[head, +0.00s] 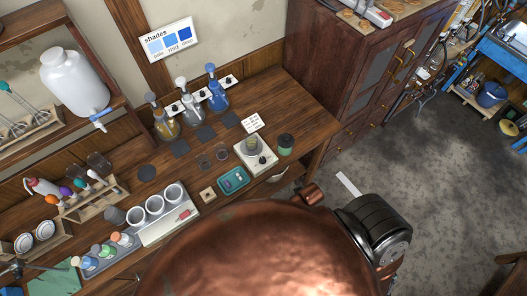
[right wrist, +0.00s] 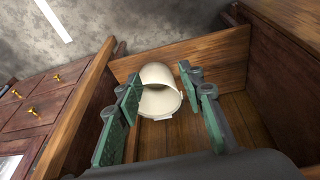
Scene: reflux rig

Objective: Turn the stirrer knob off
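The stirrer (head: 268,164) is a small pale box near the front right edge of the wooden bench in the head view. A small vessel with yellowish-green contents (head: 252,142) stands on its top. A small dark spot on its front may be the knob, but it is too small to read its setting. My right gripper (right wrist: 160,88) shows only in the right wrist view, with its green-padded fingers spread apart and nothing held. A cream rounded container (right wrist: 160,98) lies beyond the fingertips. The stirrer is not visible in that view. My left gripper is not in view.
A green-topped dark jar (head: 286,144) stands right of the stirrer, and a teal tray (head: 233,180) stands left of it. Flasks (head: 191,115) and a cup rack (head: 167,228) occupy the bench. A wooden cabinet (head: 350,75) stands behind right. Wooden panels (right wrist: 190,60) surround the cream container.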

